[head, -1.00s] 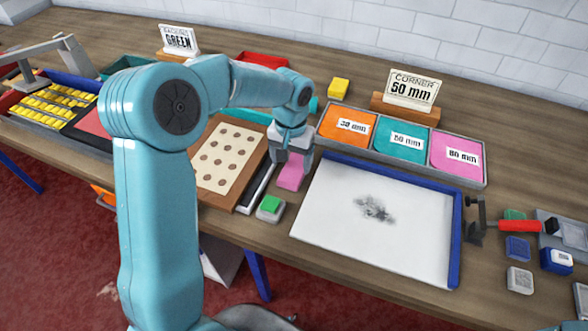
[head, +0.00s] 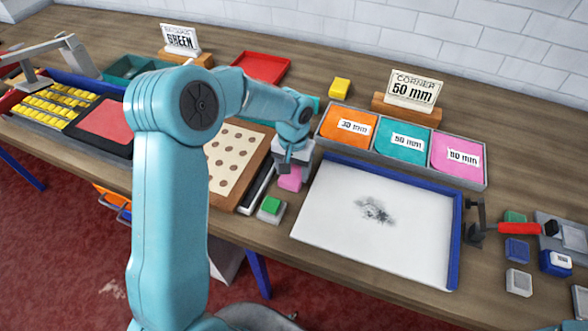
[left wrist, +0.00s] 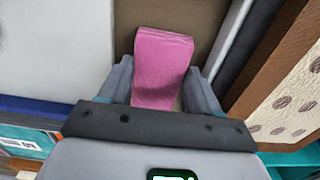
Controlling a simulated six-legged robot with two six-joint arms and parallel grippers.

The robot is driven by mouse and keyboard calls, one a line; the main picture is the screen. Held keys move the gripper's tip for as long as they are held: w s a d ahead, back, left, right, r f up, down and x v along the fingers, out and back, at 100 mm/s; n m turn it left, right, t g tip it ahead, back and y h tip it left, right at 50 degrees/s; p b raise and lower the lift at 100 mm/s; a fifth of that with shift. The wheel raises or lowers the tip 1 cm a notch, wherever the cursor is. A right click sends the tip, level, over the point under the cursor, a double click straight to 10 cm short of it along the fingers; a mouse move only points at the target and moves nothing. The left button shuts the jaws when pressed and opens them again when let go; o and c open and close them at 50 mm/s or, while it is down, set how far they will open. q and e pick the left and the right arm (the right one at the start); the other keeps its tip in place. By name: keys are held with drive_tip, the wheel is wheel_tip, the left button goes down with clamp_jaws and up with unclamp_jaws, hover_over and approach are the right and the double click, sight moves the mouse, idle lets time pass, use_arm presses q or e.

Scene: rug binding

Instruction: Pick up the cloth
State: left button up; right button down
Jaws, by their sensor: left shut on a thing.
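The pink cloth (head: 289,182) is a small folded piece at the left of the white board, above the strip of bench beside it. My left gripper (head: 290,168) is over it and shut on it, hiding its upper part in the head view. In the left wrist view the cloth (left wrist: 161,62) stands between the two grey fingers, with one finger at each side. I cannot tell whether its lower end touches the bench. My right gripper is not in view.
The white board with a dark smudge (head: 330,215) has a blue rim. A dotted panel (head: 232,165) lies left of the gripper. A green-topped block (head: 270,206) sits just in front. Behind is a tray of labelled orange, teal and pink cards (head: 480,183).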

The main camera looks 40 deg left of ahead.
sight(293, 173)
use_arm(q)
wheel_tip(293, 173, up, 20)
idle(0.3)
